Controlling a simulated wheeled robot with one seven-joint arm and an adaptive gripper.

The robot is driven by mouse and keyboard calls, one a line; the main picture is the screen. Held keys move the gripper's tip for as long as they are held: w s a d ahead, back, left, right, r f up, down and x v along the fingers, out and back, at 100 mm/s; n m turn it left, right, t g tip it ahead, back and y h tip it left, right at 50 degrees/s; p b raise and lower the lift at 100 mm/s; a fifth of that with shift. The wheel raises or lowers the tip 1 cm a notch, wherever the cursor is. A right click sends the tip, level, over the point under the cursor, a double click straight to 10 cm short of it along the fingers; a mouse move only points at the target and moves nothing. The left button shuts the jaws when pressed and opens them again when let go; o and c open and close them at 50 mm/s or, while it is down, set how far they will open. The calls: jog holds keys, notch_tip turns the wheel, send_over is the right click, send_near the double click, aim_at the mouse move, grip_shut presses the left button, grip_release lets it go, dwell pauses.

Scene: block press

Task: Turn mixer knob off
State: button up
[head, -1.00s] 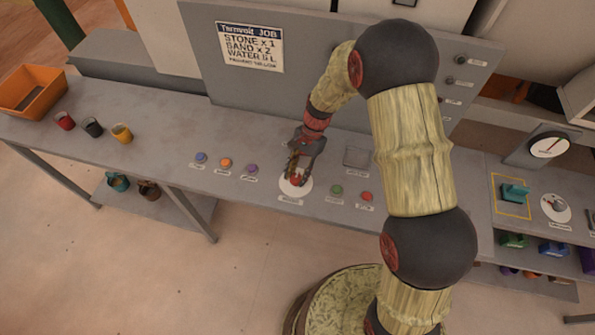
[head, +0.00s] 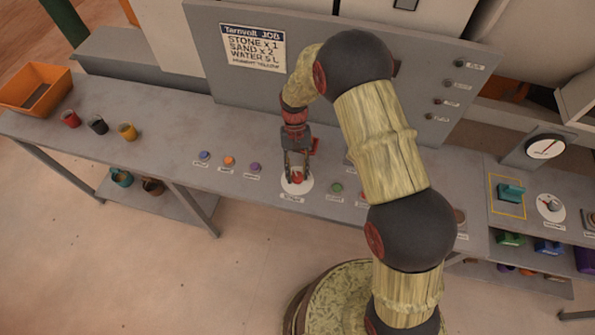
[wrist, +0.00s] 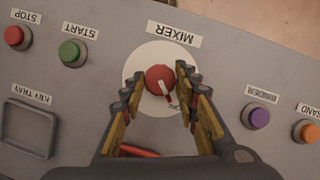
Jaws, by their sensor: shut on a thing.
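In the head view the knob (head: 297,178) shows red between the fingertips of my gripper (head: 297,172). The plate's labels, if any, are partly hidden by the fingers.
Close by are the green START button (wrist: 73,52), red STOP button (wrist: 17,37), purple BINDER button (wrist: 257,117), orange SAND button (wrist: 304,131) and the KEY TRAY (wrist: 30,128). Several cups and an orange bin (head: 36,88) stand far left. A gauge (head: 545,147) stands right.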

jog(key=shift+n, duration=0.4)
jog(key=o, duration=1.1)
jog(key=shift+r, duration=0.1)
jog(key=v, duration=1.2)
jog(key=shift+a, duration=0.15)
